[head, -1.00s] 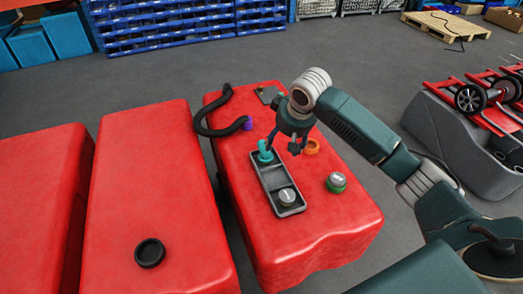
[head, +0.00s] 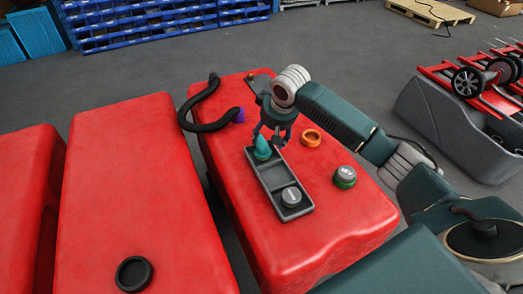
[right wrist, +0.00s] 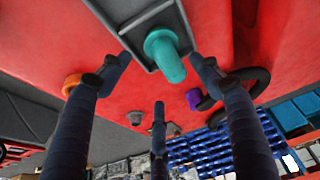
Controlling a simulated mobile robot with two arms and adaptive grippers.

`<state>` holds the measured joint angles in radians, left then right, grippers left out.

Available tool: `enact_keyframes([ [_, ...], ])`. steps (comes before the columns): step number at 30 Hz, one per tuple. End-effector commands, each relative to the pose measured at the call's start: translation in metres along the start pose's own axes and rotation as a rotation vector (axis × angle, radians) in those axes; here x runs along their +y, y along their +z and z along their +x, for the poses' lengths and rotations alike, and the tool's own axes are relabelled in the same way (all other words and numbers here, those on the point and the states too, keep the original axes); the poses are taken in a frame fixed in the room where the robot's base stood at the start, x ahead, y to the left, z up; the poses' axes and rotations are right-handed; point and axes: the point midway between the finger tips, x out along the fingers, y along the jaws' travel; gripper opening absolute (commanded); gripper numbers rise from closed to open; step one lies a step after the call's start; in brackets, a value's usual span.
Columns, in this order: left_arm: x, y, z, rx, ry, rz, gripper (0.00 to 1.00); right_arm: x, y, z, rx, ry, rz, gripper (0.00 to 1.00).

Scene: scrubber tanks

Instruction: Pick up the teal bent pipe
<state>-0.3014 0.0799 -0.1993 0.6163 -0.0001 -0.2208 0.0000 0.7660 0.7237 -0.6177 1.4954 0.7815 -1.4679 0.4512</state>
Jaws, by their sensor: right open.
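The teal bent pipe (head: 262,148) stands in the far compartment of a grey tray (head: 273,176) on the right-hand red tank. It also shows in the right wrist view (right wrist: 166,54). My right gripper (head: 268,139) is open above the pipe in the head view. In the right wrist view its fingers (right wrist: 160,70) spread around the pipe, with gaps between them and it. I cannot tell whether any finger touches it. My left gripper is not in view.
A grey cap (head: 291,197) sits in the tray's near end. An orange ring (head: 311,138) and a green-based cap (head: 345,177) are right of the tray. A black hose (head: 212,125) with a purple end (head: 239,116) lies at left. A black ring (head: 134,273) is on the middle tank.

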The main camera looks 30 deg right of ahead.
Motion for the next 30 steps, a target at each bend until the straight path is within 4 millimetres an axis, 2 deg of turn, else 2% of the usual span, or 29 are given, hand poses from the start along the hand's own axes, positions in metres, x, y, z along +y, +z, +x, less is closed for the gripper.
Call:
enact_keyframes([
  [8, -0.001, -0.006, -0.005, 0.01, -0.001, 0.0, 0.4, -0.002, 0.002, 0.024, -0.002, -0.001, -0.001, 0.64],
  [15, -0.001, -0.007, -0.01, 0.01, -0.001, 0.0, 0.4, -0.003, 0.005, 0.059, -0.002, 0.0, 0.001, 0.64],
  [19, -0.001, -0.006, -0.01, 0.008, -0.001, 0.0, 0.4, -0.003, 0.004, 0.066, 0.001, 0.0, -0.001, 0.64],
  [25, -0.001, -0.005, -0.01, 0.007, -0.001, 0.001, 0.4, -0.003, 0.004, 0.067, 0.001, 0.0, -0.001, 0.64],
  [30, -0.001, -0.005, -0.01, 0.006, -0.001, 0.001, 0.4, -0.003, 0.004, 0.066, 0.001, 0.0, -0.001, 0.3],
])
